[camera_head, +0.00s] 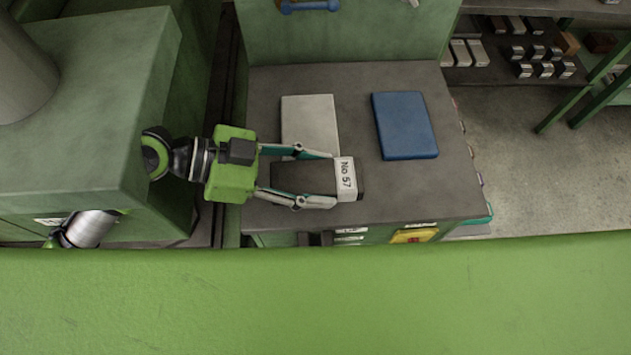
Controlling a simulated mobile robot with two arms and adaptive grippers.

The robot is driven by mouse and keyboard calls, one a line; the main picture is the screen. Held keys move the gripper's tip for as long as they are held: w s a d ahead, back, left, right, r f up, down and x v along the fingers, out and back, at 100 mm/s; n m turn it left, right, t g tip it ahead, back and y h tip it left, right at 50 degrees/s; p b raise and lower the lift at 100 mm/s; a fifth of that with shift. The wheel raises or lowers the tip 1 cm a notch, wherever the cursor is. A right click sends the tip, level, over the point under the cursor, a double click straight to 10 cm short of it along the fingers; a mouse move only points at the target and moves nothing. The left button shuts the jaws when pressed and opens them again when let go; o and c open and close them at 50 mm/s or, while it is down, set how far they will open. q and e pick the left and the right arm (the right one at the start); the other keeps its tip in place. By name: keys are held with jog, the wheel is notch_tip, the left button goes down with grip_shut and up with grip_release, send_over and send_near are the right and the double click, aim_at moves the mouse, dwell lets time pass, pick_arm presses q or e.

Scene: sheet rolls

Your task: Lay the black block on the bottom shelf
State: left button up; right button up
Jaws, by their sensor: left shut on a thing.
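My right gripper is not in view.
A pale grey slab (310,118) lies on the bench just behind the block. A blue slab (405,125) lies further right. A green machine body (100,60) stands at left. Grey floor (530,175) is open at right, with green posts (555,112) by the shelves.

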aim_at(316, 186)
pick_arm(q)
jog(key=shift+w+f, duration=0.2)
jog(key=shift+f, duration=1.5)
jog(key=shift+f, duration=0.1)
jog(key=o, duration=1)
jog(key=shift+f, duration=0.15)
jog(key=shift+o, duration=0.9)
